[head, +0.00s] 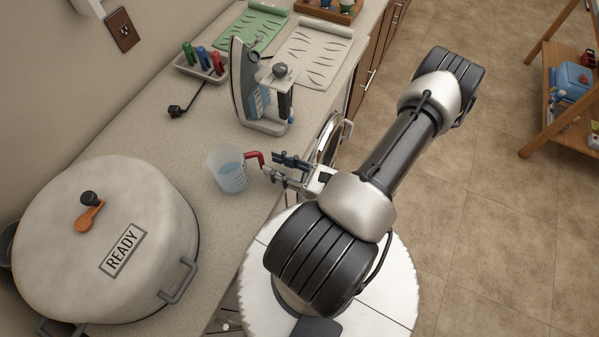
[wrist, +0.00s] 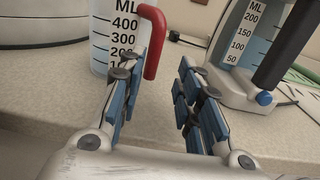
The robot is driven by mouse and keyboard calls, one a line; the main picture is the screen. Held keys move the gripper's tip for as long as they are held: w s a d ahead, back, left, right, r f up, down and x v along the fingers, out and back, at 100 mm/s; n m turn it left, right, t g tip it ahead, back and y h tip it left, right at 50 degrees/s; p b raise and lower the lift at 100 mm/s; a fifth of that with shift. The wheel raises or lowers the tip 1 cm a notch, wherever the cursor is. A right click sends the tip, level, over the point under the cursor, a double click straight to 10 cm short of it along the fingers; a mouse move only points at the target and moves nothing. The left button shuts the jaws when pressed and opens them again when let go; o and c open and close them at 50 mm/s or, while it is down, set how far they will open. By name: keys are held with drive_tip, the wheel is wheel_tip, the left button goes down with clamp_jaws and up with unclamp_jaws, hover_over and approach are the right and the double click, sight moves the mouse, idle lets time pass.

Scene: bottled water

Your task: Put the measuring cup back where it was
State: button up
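The measuring cup (head: 228,172) is clear, with a red handle (head: 254,157) and bluish water in it. It stands upright on the counter near the front edge, handle toward my gripper (head: 272,164). My gripper is open, its fingertips close to the handle. In the wrist view the cup (wrist: 101,45) with its ML marks is partly hidden by the left finger. The handle (wrist: 152,40) shows just beyond the gap between the fingertips (wrist: 160,66), nearer the left one. I cannot tell whether a finger touches it.
A large lidded pot (head: 105,235) marked READY stands at left. A dispenser with a marked tank (head: 262,90) stands behind the cup. Farther back are a tray of coloured bottles (head: 203,66) and two mats. Bare counter (head: 150,140) lies between pot and dispenser.

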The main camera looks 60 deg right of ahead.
drive_tip(key=s, duration=0.7)
drive_tip(key=shift+d, duration=0.3)
drive_tip(key=shift+w, duration=0.1)
